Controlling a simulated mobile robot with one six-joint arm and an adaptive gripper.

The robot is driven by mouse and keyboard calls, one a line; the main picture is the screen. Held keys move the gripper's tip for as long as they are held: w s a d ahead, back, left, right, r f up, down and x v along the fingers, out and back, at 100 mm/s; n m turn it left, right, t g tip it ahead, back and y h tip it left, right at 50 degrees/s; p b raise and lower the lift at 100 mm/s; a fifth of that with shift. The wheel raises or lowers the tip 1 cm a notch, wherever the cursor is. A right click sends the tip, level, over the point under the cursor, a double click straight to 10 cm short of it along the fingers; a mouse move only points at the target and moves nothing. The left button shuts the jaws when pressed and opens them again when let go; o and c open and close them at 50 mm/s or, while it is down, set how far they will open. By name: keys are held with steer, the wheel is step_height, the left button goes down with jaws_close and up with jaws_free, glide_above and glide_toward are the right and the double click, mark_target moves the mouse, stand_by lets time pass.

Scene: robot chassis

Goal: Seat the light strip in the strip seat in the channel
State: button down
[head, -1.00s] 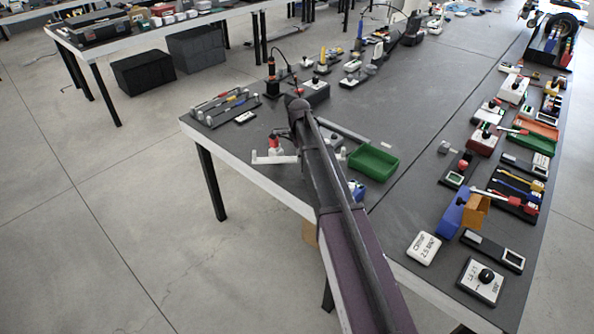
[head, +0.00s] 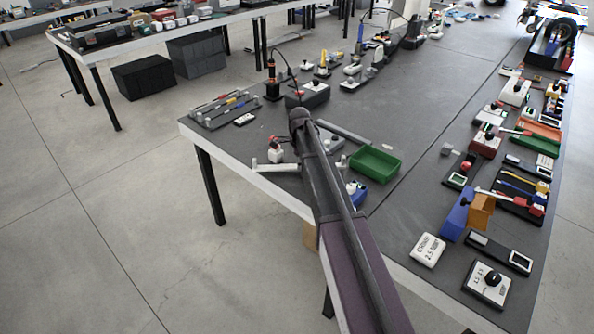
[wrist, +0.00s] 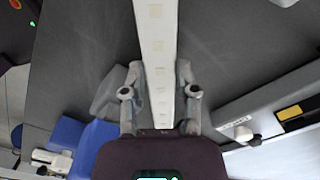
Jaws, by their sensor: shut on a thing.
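The light strip (wrist: 157,40) is a long pale strip with a row of square patches. It runs from my gripper up and out of the top of the wrist view. My gripper (wrist: 160,108) is shut on it, one grey finger on each side, and the strip's near end lies at the palm. In the head view my arm hides the gripper. A pale bar (head: 277,168) lies left of my arm near the table's edge; I cannot tell whether it is the strip. I cannot make out the channel or its seat for certain.
A grey rail-like body (wrist: 265,95) lies right of the gripper, and a blue block (wrist: 88,140) lies left. In the head view a green tray (head: 374,164) and a grey bar (head: 343,132) lie right of my arm. A red-topped part (head: 275,152) stands left.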

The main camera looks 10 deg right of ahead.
steer(key=shift+f+b, duration=0.35)
steer(key=shift+f, duration=0.25)
steer(key=shift+f, duration=0.1)
steer(key=shift+c, duration=1.9)
jaws_free()
steer(key=shift+r, duration=0.2)
step_height(320, 180, up, 12)
steer(key=p, duration=1.2)
steer(key=shift+s, duration=0.1)
